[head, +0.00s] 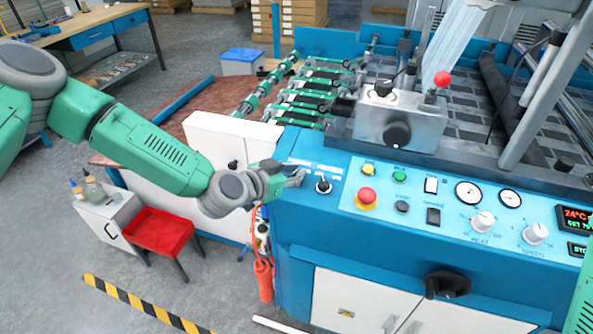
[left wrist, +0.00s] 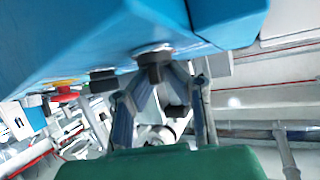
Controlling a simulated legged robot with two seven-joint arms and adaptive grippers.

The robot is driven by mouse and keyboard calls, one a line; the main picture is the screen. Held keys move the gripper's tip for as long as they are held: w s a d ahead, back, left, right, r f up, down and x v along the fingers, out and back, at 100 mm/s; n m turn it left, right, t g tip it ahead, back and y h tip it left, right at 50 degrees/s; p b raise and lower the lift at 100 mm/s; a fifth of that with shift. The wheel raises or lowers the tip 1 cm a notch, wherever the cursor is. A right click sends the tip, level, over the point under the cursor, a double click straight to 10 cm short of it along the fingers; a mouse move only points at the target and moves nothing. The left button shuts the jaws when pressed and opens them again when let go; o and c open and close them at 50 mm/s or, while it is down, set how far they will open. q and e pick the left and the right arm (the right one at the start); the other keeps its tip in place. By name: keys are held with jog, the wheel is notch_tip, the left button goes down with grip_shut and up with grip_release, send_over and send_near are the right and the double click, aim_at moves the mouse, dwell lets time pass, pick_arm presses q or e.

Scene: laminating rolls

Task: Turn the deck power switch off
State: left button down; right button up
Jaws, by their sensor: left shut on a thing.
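My left gripper (head: 293,178) is at the left end of the blue machine's front panel. In the left wrist view, its two fingers (left wrist: 155,92) are closed around a black switch knob (left wrist: 154,68) with a bright base on the blue face. In the head view the gripper hides this knob. A second black knob (head: 323,185) sits just right of the fingers, apart from them; a dark block beside the held knob (left wrist: 103,78) is probably this one. White labels above are too small to read. My right gripper is out of view.
The panel (head: 420,200) carries a red mushroom button (head: 367,196), gauges and dials to the right. A white box (head: 232,145) stands left of the gripper. A red fire extinguisher (head: 263,278) hangs below. A red tray (head: 160,232) stands on the floor at left.

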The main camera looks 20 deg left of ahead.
pick_arm(q)
jog(key=n+y, duration=0.2)
jog(key=n+y+p, duration=0.1)
jog(key=n, duration=0.1)
jog(key=n+t+y, duration=0.1)
jog(key=n+y, duration=0.1)
jog(key=shift+s+f+y+p, duration=0.3)
jog(key=shift+s+f+p, duration=0.05)
jog(key=shift+f+p, duration=0.05)
jog(key=n+g+y+p, duration=0.1)
jog(key=n+y, duration=0.4)
jog(key=n, duration=0.1)
jog(key=shift+a+y, duration=0.15)
jog(key=shift+y, duration=0.15)
jog(key=shift+n, duration=0.4)
jog(key=c, duration=1.6)
grip_release()
jog(key=shift+c, duration=0.2)
jog(key=shift+r, duration=0.1)
jog(key=shift+w, duration=0.1)
